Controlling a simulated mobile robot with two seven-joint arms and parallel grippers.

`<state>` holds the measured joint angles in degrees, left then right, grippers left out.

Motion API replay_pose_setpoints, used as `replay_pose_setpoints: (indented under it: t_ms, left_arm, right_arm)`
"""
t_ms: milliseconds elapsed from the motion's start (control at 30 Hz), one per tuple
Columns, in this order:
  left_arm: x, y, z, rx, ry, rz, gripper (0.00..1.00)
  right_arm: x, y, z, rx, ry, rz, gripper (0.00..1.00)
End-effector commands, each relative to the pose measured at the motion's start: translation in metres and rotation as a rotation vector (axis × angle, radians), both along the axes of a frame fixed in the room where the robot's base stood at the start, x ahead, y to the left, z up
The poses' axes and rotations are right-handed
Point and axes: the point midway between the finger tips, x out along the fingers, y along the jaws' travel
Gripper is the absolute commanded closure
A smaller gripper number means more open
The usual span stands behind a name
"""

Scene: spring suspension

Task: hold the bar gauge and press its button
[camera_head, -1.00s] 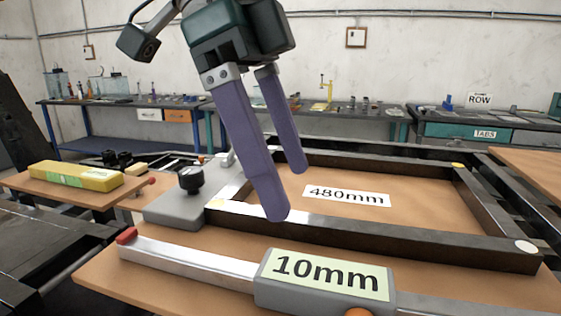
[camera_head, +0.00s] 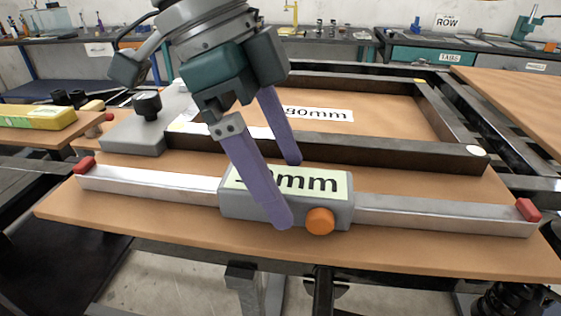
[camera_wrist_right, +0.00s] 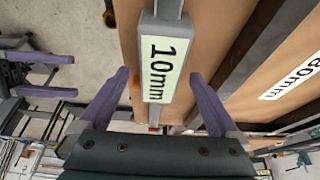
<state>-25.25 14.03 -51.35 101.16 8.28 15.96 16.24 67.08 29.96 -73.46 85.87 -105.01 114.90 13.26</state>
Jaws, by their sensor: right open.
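The bar gauge (camera_head: 285,195) lies on the wooden board. It has a grey body with a pale label reading "10mm", partly hidden by a finger, a silver bar out of both sides and red end caps. Its orange round button (camera_head: 320,221) faces the front, just right of my near fingertip. My right gripper (camera_head: 290,192) is open above the gauge, one purple finger before the body and one behind. The right wrist view shows the gauge (camera_wrist_right: 166,62) between and beyond the open fingers. My left gripper (camera_wrist_right: 72,75) is open and empty at that view's left edge.
A dark metal frame (camera_head: 390,152) with a partly covered size label lies behind the gauge. A grey block with a black knob (camera_head: 147,104) stands at the frame's left corner. A yellow box (camera_head: 38,117) is on the far left board. The board's front strip is clear.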

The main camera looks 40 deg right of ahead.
Motion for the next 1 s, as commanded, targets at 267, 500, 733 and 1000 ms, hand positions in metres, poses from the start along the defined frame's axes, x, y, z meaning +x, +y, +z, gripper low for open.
replay_pose_setpoints:
  t_ms: [267,500,733,1000]
  left_arm:
    - [0.0,0.0,0.0,0.0,0.0,0.0,0.5]
    - [0.0,0.0,0.0,0.0,0.0,0.0,0.5]
    - [0.0,0.0,0.0,0.0,0.0,0.0,0.5]
    - [0.0,0.0,0.0,0.0,0.0,0.0,0.5]
  right_arm:
    - [0.0001,0.0,0.0002,0.0,0.0,0.0,0.18]
    - [0.0002,0.0,0.0003,0.0,0.0,0.0,0.45]
    - [0.0002,0.0,0.0004,0.0,0.0,0.0,0.71]
    - [0.0001,0.0001,0.0005,0.0,0.0,0.0,1.0]
